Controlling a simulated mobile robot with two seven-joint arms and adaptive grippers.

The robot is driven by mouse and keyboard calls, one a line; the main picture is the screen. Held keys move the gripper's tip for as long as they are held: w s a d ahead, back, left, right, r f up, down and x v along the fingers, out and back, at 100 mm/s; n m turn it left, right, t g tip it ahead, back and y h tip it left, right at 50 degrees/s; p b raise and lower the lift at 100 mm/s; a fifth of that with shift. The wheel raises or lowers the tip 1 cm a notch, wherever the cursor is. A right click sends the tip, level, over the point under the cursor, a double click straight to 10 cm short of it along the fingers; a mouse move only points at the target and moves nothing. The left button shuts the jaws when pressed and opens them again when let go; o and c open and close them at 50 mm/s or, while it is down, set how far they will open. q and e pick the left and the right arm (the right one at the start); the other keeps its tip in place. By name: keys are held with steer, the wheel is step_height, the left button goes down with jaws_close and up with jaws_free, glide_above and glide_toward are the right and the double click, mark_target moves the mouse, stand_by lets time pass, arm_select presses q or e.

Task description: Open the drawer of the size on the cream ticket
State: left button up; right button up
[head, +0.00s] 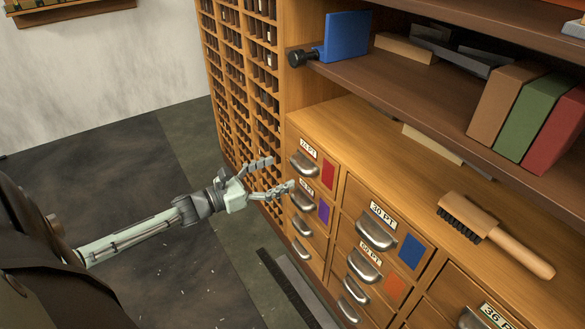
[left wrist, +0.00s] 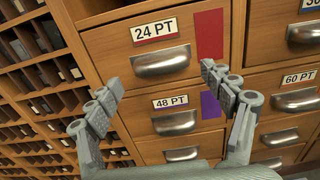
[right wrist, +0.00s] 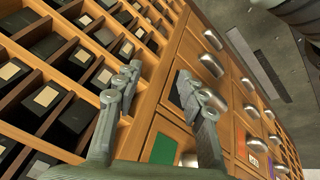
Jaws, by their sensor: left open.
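My left gripper (head: 280,173) is open and empty in front of the left drawer column. In the left wrist view its fingers (left wrist: 162,80) stand apart below the 24 PT handle (left wrist: 160,61). The 24 PT drawer (head: 313,165) has a red patch; the 48 PT drawer (head: 311,203) below has a purple one. The 30 PT drawer (head: 378,232) has a blue patch, the 60 PT drawer (head: 368,271) an orange one. A 36 PT drawer (head: 485,318) is at lower right. These drawers look shut. I cannot make out a readable cream ticket. My right gripper (right wrist: 160,82) is open and empty.
A brush (head: 495,235) lies on the cabinet top. The shelf above holds a blue block (head: 346,36) and books (head: 540,118). A pigeonhole rack (head: 240,80) stands left of the drawers. The floor (head: 190,280) in front is mostly clear.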

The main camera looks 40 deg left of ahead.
mark_target(297, 165)
arm_select(q)
steer(key=x, duration=0.5)
arm_select(e)
steer(key=shift+w+a+r+t, duration=0.1)
steer(key=shift+w+a+t, duration=0.25)
steer(key=shift+w, duration=0.15)
